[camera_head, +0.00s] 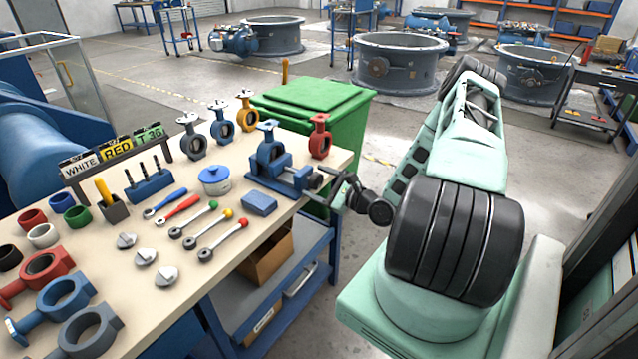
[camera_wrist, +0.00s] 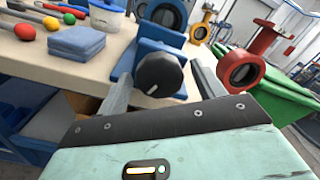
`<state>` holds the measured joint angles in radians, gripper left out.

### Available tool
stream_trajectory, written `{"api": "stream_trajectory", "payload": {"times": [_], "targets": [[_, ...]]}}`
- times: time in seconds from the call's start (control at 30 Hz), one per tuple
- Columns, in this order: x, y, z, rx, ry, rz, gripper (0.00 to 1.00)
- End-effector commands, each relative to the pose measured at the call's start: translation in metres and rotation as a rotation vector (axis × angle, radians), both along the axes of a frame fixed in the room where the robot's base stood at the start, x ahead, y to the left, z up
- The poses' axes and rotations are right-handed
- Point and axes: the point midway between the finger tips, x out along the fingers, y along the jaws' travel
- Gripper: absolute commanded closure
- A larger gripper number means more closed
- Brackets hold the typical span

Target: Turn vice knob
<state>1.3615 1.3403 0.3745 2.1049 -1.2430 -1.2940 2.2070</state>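The blue vice (camera_head: 283,176) stands at the right edge of the workbench and holds a blue butterfly valve (camera_head: 270,148). In the wrist view, the vice's round black knob (camera_wrist: 160,75) faces me, with a short white mark at its lower left. My gripper (camera_wrist: 165,72) is open, with one grey finger on each side of the knob. A gap shows between the knob and the right finger; I cannot tell if the left finger touches it. In the head view my gripper (camera_head: 330,188) is at the vice's right end, beyond the bench edge.
A red valve (camera_head: 320,137) stands behind the vice, and a blue block (camera_head: 259,203) lies in front of it. A green bin (camera_head: 318,108) stands behind the bench. Tools and valve parts cover the workbench (camera_head: 100,235).

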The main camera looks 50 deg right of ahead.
Motion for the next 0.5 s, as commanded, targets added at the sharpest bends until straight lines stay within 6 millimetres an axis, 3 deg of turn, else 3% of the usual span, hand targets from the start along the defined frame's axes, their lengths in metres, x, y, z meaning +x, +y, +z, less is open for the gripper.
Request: {"api": "stream_trajectory", "payload": {"times": [0.27, 0.5], "targets": [[-0.010, -0.001, 0.000, -0.002, 0.000, 0.000, 0.32], [-0.058, -0.006, -0.001, -0.001, 0.001, -0.003, 0.32]]}}
